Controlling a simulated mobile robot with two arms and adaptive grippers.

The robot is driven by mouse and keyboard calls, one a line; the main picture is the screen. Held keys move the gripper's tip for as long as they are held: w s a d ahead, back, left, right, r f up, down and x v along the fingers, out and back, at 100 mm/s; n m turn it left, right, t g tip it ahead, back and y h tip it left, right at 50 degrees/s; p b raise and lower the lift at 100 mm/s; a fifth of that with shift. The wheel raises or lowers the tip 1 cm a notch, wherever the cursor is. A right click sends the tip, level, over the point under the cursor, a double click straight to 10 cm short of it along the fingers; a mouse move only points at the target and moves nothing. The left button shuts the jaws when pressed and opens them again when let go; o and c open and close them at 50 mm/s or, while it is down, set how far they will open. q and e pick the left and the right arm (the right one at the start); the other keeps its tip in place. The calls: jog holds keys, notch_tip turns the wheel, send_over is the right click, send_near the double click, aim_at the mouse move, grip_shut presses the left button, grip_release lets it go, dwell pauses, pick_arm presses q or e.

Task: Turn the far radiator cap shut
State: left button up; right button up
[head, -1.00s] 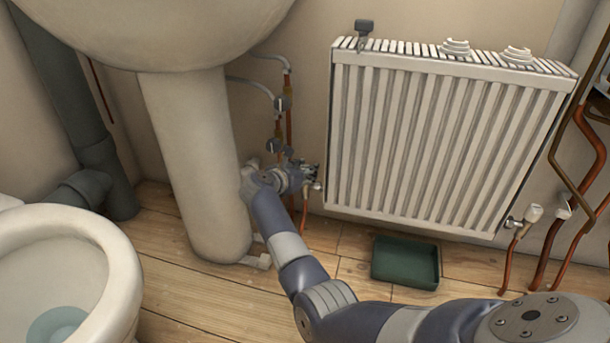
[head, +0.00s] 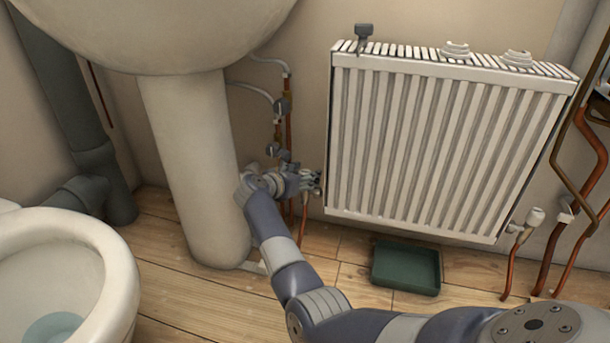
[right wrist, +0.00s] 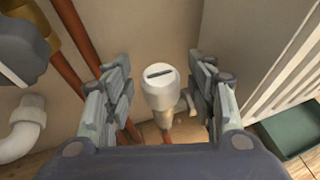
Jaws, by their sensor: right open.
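A white radiator cap (right wrist: 160,86) with a dark slot across its top stands upright on its valve in the right wrist view. My right gripper (right wrist: 162,74) is open, with one finger on each side of the cap. Gaps show between the cap and both fingers. In the head view my right gripper (head: 312,182) is at the lower left corner of the radiator (head: 440,140), and its fingers largely hide this cap. Another white cap (head: 536,215) is on the valve at the radiator's lower right. My left gripper is not in view.
Copper pipes (right wrist: 82,32) rise close beside the right gripper. The basin pedestal (head: 190,160) is left of my arm, and the toilet (head: 60,260) is at lower left. A green tray (head: 406,267) lies on the floor below the radiator.

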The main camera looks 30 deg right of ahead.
jog(key=v, duration=0.7)
dwell(0.4)
